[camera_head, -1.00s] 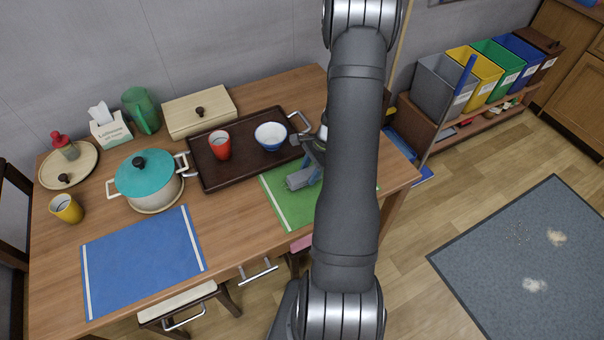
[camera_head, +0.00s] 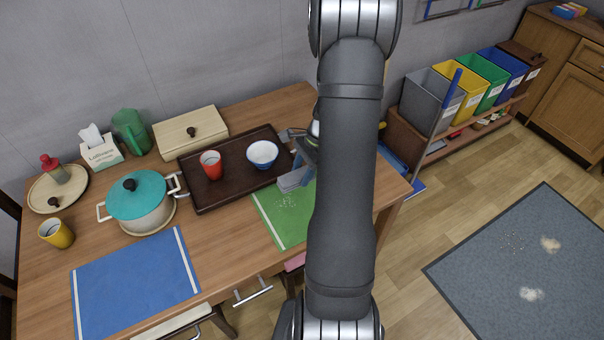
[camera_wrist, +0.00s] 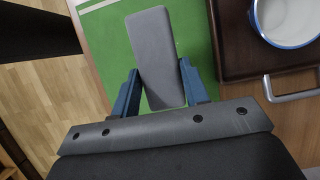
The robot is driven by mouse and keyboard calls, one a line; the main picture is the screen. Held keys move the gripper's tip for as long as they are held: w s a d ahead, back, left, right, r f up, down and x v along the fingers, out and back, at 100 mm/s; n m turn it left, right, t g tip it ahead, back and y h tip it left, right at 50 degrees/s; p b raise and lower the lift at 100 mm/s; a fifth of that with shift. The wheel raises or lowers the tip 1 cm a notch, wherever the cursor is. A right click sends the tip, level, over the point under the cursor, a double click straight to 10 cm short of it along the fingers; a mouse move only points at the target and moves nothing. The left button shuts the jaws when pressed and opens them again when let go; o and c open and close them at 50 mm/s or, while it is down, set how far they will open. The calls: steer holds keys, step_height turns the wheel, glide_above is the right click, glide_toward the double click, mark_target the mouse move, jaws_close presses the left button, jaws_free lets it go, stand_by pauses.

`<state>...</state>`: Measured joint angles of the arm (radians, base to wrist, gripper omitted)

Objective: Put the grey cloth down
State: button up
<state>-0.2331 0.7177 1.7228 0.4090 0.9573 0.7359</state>
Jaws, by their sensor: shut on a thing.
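The grey cloth (camera_head: 291,181) is a folded, oblong pad over the far end of the green mat (camera_head: 271,216), close to the dark tray. In the wrist view the cloth (camera_wrist: 156,45) lies between the two blue fingers of my gripper (camera_wrist: 159,70), with the green mat (camera_wrist: 112,40) around it. My gripper (camera_head: 300,163) is shut on the cloth. My arm hides part of the gripper and the right part of the mat in the head view. I cannot tell whether the cloth touches the mat. Faint pale specks show on the mat in front of the cloth.
The brown tray (camera_head: 226,188) with a red cup (camera_head: 211,166) and a blue-white bowl (camera_head: 262,154) is close by on the left. A teal-lidded pot (camera_head: 140,204) and blue mat (camera_head: 135,284) are further left. Bare table lies between the mats.

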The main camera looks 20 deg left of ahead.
stand_by(0.4)
steer(key=w+d+r+m+t, duration=0.3)
steer(key=w+d+m+t, duration=0.3)
steer(key=w+d+m, duration=1.15)
steer(key=shift+m, duration=0.25)
steer(key=w+a+f, duration=0.2)
steer(key=a, duration=0.2)
steer(key=w+a+f, duration=0.2)
steer(key=a, duration=0.1)
steer(key=w+a+f, duration=0.3)
steer(key=a, duration=0.1)
steer(key=shift+a, duration=0.35)
steer(key=shift+a+f, duration=0.1)
steer(key=shift+f, duration=2)
steer(key=o, duration=0.6)
steer(key=shift+f, duration=0.15)
steer(key=o, duration=0.4)
